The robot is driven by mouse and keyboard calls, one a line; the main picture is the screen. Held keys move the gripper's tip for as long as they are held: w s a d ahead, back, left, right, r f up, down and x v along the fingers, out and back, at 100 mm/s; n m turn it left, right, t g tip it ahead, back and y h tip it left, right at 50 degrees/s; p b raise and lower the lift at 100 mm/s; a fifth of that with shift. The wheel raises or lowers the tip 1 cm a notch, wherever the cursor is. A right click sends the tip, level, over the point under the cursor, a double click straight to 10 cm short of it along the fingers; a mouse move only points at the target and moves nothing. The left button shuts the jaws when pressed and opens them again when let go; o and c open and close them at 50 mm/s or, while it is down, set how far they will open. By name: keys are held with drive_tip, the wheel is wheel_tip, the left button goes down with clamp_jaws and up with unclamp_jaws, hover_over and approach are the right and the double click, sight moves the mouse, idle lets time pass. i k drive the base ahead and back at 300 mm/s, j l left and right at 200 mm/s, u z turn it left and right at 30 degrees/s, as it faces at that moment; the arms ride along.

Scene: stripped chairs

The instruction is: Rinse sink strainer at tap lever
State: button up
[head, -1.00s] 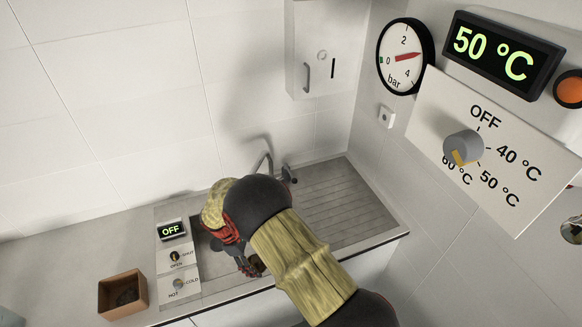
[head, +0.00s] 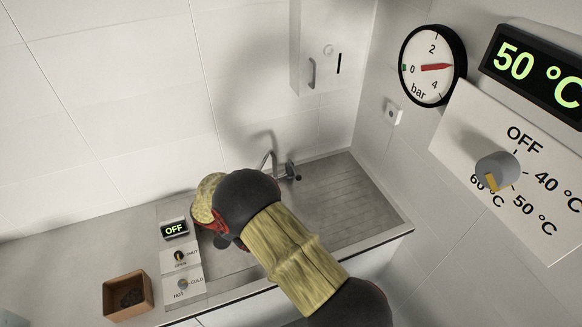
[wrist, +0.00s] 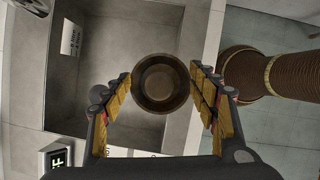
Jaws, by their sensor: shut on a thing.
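The sink strainer, a round brown cup (wrist: 161,84), sits between the yellow-padded fingers of my gripper (wrist: 160,74) in the wrist view. My gripper is shut on it, with its open mouth facing the camera. The grey sink basin (wrist: 118,62) lies below it; contact with the basin cannot be told. In the head view my arm hides the gripper, the strainer and much of the basin (head: 222,262). The metal tap (head: 266,160) stands at the back of the sink, with its lever (head: 291,171) to the right. No water is visible.
A small display (head: 174,229) reads OFF, above an open/shut knob (head: 180,257) and a hot/cold knob (head: 183,285). A brown box (head: 113,303) stands at left. The ribbed drainboard (head: 345,205) is clear. A wall dial (head: 497,170), pressure gauge (head: 432,88) and 50 °C display (head: 538,65) are at right.

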sight(297, 177)
drive_tip(key=i+j, duration=0.65)
drive_tip(key=i, duration=0.1)
